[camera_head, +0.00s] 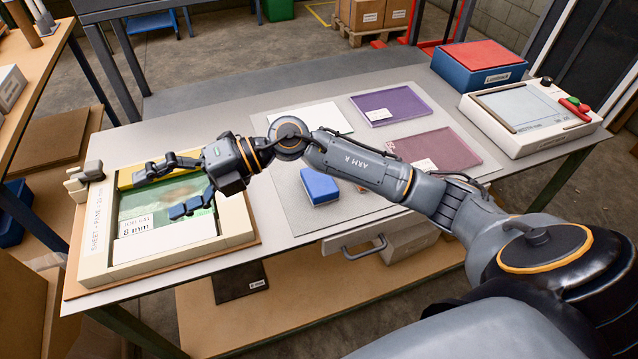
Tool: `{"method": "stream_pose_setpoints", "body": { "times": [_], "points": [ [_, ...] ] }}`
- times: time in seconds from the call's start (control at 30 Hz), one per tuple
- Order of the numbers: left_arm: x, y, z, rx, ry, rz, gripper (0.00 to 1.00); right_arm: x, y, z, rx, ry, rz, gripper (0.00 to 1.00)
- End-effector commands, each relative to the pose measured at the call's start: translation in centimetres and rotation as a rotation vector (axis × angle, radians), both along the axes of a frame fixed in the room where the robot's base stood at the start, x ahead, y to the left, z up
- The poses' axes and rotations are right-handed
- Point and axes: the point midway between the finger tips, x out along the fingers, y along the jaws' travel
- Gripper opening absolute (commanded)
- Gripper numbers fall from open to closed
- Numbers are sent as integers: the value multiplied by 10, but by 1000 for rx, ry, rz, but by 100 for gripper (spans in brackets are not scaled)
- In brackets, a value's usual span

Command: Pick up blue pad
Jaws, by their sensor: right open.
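A small blue pad (319,186) lies on the grey mat on the table, just below my right forearm in the picture. My right gripper (160,191) is open, with its fingers spread over the framed tray (235,218) at the left of the table. It is well to the left of the blue pad, and I see nothing between its fingers. The gripper hides part of the tray. My left gripper is not in view.
Purple (392,104) and maroon (436,149) sheets and a white sheet (305,116) lie on the mat. A blue box with a red top (478,67) and a control box (527,117) stand at the right. A grey clamp (85,181) sits at the tray's left.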

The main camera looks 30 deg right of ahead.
Motion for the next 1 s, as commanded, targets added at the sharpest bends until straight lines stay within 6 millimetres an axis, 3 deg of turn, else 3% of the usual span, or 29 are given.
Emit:
{"method": "stream_pose_setpoints", "body": {
  "times": [0.13,0.2,0.3,0.4,0.5,0.67,1.0],
  "points": [
    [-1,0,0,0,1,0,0,18,-66,-51,-461,7,73,89],
    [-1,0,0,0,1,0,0,28,-113,-67,-679,45,68,89],
    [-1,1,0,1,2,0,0,38,-186,-74,-952,128,22,89],
    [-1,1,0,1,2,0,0,41,-249,-67,-1159,219,-42,89],
    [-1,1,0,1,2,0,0,39,-291,-57,-1287,294,-97,89],
    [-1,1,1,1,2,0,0,35,-315,-55,-1362,347,-131,89],
    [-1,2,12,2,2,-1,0,34,-315,-116,-1362,351,-127,89]
  ]
}}
